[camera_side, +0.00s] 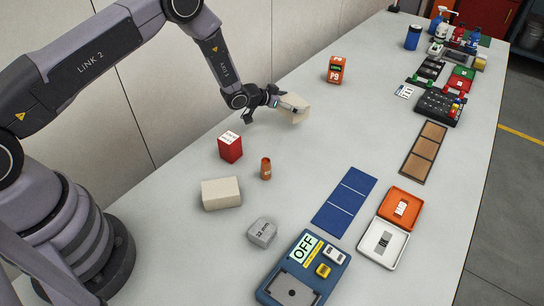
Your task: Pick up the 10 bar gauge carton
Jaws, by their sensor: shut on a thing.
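My gripper (272,98) is shut on a cream-coloured carton (294,108) and holds it near the middle of the table. Whether the carton touches the table I cannot tell. No print can be read on its visible faces, so I cannot tell whether it is the 10 bar gauge carton. A second cream carton (221,193) lies on the table nearer the camera, also with no readable print. A red carton (230,147) with a white printed top stands between them, to the left.
An orange device (336,70) stands behind my gripper. A small brown bottle (266,168) and a grey block (262,232) stand nearer. A blue mat (344,201), a brown tray (423,152) and an orange-and-white case (383,242) lie to the right. A blue OFF panel (304,270) is in front.

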